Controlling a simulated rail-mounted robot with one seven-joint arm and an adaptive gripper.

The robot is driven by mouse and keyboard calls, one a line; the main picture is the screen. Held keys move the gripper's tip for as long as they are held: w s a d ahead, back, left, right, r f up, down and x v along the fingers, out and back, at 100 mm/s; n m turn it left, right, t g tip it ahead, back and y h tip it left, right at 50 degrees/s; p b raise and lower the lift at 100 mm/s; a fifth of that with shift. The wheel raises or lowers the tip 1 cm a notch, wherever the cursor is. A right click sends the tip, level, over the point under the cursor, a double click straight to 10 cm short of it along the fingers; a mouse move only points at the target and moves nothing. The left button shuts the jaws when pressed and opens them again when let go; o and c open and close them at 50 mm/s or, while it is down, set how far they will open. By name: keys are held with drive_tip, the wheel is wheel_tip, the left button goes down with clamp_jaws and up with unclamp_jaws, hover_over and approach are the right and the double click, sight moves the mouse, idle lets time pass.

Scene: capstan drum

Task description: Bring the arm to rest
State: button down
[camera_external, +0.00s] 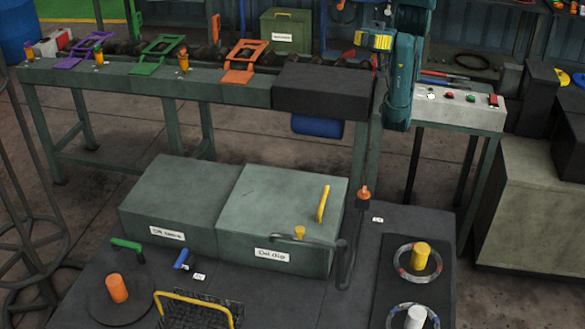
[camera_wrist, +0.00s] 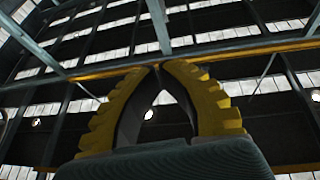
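My gripper (camera_wrist: 157,66) shows in the wrist view with its two yellow ridged fingers curved inward and their tips together. Nothing is visible between the fingers. The fingers point up at the dark roof with its bright window strips. In the external view my teal arm stands at the upper right, beside the dark box at the end of the long bench (camera_external: 140,82).
The bench carries purple (camera_external: 86,48), green (camera_external: 160,55) and orange (camera_external: 245,60) frames. A control panel (camera_external: 455,104) stands right of my arm. In front, a dark table holds two green-grey boxes (camera_external: 283,195), a wire basket (camera_external: 195,313) and ringed posts (camera_external: 421,256).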

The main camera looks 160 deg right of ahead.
wheel_tip(320, 180, up, 27)
drive_tip(key=p, duration=2.4)
drive_tip(key=shift+f, duration=0.2)
